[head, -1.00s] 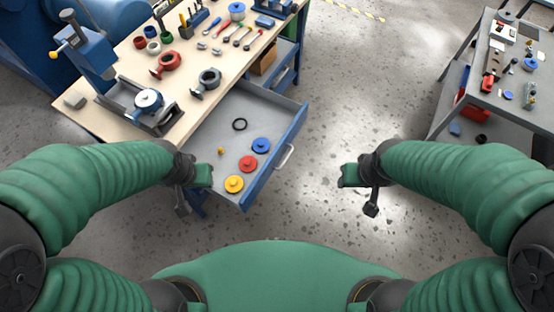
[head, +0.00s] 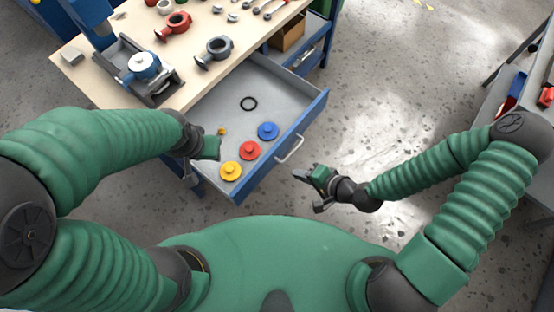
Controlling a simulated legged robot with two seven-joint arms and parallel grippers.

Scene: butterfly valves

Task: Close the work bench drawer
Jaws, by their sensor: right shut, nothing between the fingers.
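The work bench (head: 115,75) stands at the upper left, with a pale wooden top. Its grey drawer with a blue front (head: 265,160) is pulled out. Inside lie yellow, red and blue discs, a black ring and a small yellow piece. The drawer's light handle (head: 290,149) is on the front's outer side. My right gripper (head: 308,190) is shut and empty, a little below and right of the handle, apart from it. My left gripper (head: 209,148) is near the drawer's left side; its fingers are not clear.
On the bench top are a vise-like fixture (head: 140,75), a grey valve body (head: 214,52) and a red valve body (head: 174,25). Another drawer (head: 305,52) is beyond. A grey table (head: 525,110) stands at the right. The floor between is clear.

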